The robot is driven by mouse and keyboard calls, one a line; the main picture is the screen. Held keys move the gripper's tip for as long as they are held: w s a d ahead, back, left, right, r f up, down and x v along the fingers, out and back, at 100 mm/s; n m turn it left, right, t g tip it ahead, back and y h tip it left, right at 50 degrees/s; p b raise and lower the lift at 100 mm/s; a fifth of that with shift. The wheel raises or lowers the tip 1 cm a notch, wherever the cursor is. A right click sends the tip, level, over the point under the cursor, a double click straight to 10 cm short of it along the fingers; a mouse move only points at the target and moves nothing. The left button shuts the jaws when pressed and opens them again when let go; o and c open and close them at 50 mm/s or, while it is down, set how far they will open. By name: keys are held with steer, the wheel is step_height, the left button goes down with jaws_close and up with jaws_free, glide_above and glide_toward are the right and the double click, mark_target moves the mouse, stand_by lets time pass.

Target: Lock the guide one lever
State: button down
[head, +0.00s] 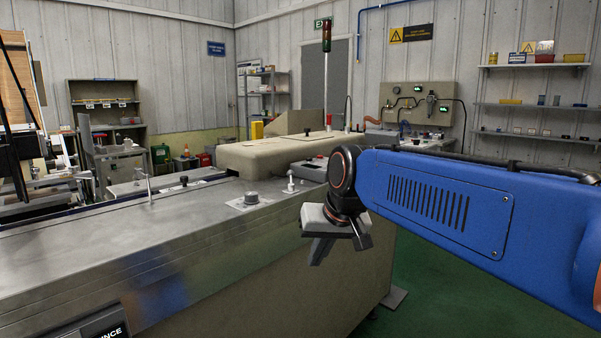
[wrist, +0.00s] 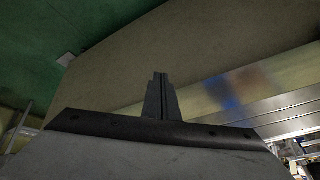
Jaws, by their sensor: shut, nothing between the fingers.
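The long machine (head: 130,225) has a bare steel top with several small fittings on it. A grey round knob (head: 251,198) sits on a pale plate near the front edge. A white upright fitting (head: 290,182) stands just right of it, a black knob (head: 184,181) is farther left, and a thin post with a crossbar (head: 148,184) is left of that. I cannot tell which is the guide one lever. My gripper (head: 315,260) is shut and empty, in front of the machine's side and right of the grey knob. In the wrist view its fingers (wrist: 160,88) are together, touching no fitting.
A beige cover (head: 285,151) rises on the machine behind the fittings. My blue arm fills the right side. Green floor (head: 440,285) is open right of the machine. Shelves (head: 535,100) and a gauge panel (head: 418,108) are on the far wall.

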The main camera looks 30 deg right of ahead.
mark_target(291, 180)
steer(key=w+d+r+m+t, duration=0.1)
steer(key=w+d+r+m, duration=0.1)
steer(key=w+d+r, duration=0.5)
steer(key=w+d+r+m+t, duration=0.1)
steer(key=w+d+r+m, duration=0.2)
steer(key=w+d+r, duration=0.4)
steer(key=w+r, duration=0.3)
steer(key=w, duration=0.4)
steer(key=shift+d+r, duration=0.15)
steer(key=shift+r, duration=0.25)
steer(key=x, duration=1)
steer(key=shift+w+a+r, duration=0.25)
steer(key=shift+w+a, duration=0.45)
steer(key=shift+w, duration=0.25)
steer(key=shift+w+a+r, duration=0.1)
steer(key=shift+w+a, duration=0.4)
steer(key=shift+w, duration=0.1)
